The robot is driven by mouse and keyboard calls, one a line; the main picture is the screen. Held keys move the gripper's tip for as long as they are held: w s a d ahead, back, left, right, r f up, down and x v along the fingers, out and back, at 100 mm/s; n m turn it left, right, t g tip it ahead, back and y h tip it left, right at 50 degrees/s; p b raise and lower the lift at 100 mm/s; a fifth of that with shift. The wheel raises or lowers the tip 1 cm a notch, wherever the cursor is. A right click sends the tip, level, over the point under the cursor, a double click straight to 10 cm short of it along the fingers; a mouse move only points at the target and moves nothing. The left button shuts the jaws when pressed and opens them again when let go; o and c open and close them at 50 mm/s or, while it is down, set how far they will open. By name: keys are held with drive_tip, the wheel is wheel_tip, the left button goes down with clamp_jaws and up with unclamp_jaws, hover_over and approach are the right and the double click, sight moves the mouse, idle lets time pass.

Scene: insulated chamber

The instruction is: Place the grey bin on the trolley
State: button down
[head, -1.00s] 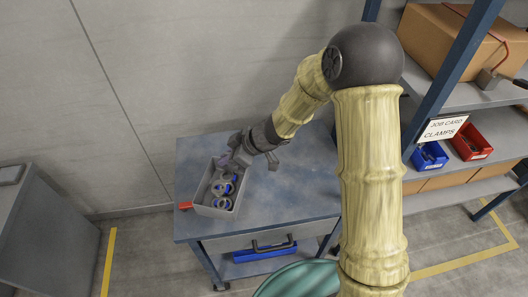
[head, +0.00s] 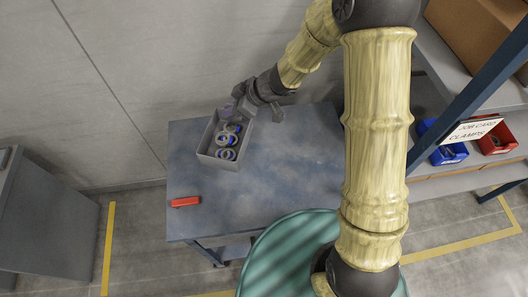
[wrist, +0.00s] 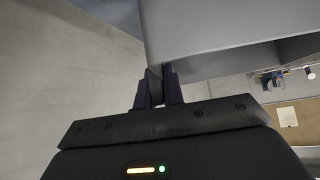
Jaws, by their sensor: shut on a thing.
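In the wrist view the fingers (wrist: 158,88) meet at the lower edge of a large grey surface of the bin (wrist: 205,30). The bin seems raised off the tabletop, but the height of the gap cannot be told.
A red block (head: 185,202) lies at the table's left front. A grey cabinet (head: 45,225) stands at the left. A rack on the right holds a blue bin (head: 448,153), a red bin (head: 497,140) and a carton (head: 480,32). Most of the tabletop is clear.

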sight(232, 122)
drive_tip(key=shift+s, duration=0.1)
drive_tip(key=shift+f+b, duration=1.05)
drive_tip(key=shift+f, duration=2.05)
drive_tip(key=shift+f+b, duration=0.55)
drive_tip(key=shift+f, duration=1.35)
drive_tip(key=c, duration=1.5)
unclamp_jaws()
